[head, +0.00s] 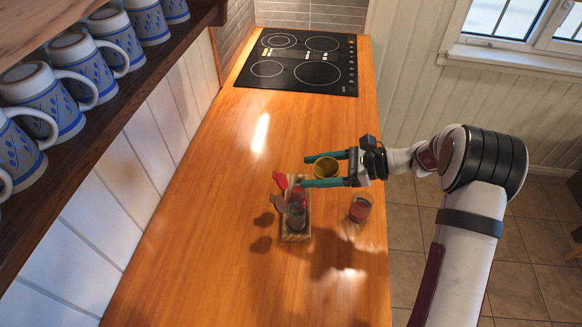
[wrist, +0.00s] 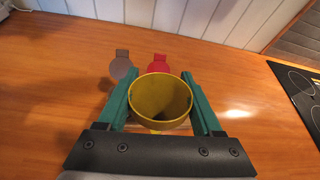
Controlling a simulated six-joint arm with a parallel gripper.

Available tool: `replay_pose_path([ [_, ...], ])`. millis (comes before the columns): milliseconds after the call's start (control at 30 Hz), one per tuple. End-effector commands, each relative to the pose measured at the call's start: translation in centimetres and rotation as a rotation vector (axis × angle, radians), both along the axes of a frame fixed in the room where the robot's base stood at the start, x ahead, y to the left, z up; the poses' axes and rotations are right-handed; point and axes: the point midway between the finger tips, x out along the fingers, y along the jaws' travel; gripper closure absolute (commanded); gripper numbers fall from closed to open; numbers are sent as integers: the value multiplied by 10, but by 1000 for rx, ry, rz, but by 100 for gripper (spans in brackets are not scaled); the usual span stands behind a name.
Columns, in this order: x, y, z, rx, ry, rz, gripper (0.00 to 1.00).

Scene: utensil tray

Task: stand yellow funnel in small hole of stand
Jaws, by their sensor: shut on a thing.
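My gripper (head: 305,171) has two green fingers shut on the yellow funnel (head: 326,168), with its wide mouth facing up. In the wrist view the funnel (wrist: 160,98) sits between both fingers, and its spout is mostly hidden. The wooden stand (head: 296,237) is on the counter below and slightly left of the funnel in the head view. A red utensil (head: 280,181) and a grey utensil (head: 279,203) stand in it, and both handle ends show beyond the funnel in the wrist view. The funnel is held above the counter, apart from the stand. The small hole cannot be made out.
A black cooktop (head: 300,62) is at the far end. Several blue-patterned mugs (head: 50,98) sit on the shelf at left. The counter left of the stand is clear.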

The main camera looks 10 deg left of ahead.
Motion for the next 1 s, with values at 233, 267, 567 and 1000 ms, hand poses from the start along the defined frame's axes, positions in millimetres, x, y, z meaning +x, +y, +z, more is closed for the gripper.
replay_pose_path([
  [233, -3, -54, -1, -1, 0, -1, 85],
  [267, -2, -57, -1, 0, 1, -1, 85],
  [567, 53, -3, -15, 70, 54, 71, 85],
  [1000, 75, 71, -24, 145, 124, 158, 85],
])
